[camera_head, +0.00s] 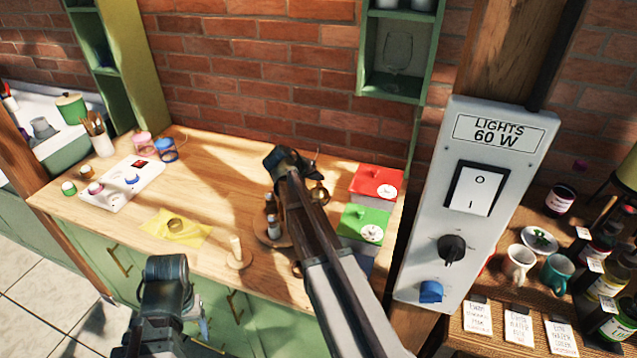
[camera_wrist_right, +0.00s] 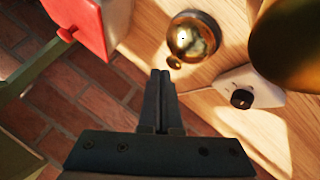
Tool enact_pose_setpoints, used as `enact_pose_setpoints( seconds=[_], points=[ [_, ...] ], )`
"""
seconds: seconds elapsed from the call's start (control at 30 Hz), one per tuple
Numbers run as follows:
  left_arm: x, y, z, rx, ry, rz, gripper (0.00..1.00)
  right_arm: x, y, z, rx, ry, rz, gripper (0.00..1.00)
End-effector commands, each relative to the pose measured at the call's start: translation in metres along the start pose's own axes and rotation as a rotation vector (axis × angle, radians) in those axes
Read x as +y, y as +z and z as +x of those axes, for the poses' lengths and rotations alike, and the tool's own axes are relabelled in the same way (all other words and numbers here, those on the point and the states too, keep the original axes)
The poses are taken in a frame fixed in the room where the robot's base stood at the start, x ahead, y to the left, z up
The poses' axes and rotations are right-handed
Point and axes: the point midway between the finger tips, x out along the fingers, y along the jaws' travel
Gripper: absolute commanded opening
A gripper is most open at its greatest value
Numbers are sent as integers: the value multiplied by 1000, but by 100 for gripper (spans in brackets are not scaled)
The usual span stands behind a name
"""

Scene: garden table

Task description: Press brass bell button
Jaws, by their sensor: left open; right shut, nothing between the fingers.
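In the right wrist view a shiny brass dome (camera_wrist_right: 205,28) with a small dark spot on top stands on the wooden surface. A small brass knob (camera_wrist_right: 174,62) sits at its near edge. My right gripper (camera_wrist_right: 162,74) is shut and empty, its tips just short of this knob in the picture; contact cannot be told. In the head view my right gripper (camera_head: 313,163) is over the wooden counter, beside a brass thing (camera_head: 319,194) partly hidden by my arm. My left gripper (camera_head: 201,322) is open and empty in front of the counter.
Red (camera_head: 372,181) and green (camera_head: 360,226) boxes stand right of my right arm. A large brass shape (camera_wrist_right: 292,45) is close to the wrist camera. A candle (camera_head: 237,252) and yellow cloth (camera_head: 190,233) lie left. A grey light-switch panel (camera_head: 425,205) stands right. The counter's back middle is clear.

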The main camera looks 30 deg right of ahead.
Motion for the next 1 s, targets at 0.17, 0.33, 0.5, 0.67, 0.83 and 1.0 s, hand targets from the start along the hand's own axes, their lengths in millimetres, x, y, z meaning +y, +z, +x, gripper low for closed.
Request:
enact_pose_setpoints(
  seconds=[0.17, 0.33, 0.5, 0.67, 0.83, 1.0],
  points=[
    [-1, 0, -8, 0, 0, 0, 69, 4, -4, -6, 0, 0, 0, 0],
    [-2, 1, -25, 0, 0, 0, 69, 13, -13, -17, 0, 0, 0, 0],
    [-4, 2, -41, 0, 0, 0, 69, 21, -21, -29, 0, 0, 0, 0],
    [-5, 3, -56, 0, 0, 0, 69, 29, -29, -39, 0, 0, 0, 0],
    [-6, 4, -61, 0, 0, 0, 69, 31, -31, -43, 0, 0, 0, 0],
    [-6, 4, -60, 0, 0, 0, 69, 30, -30, -42, 0, 0, 0, 0]
  ],
)
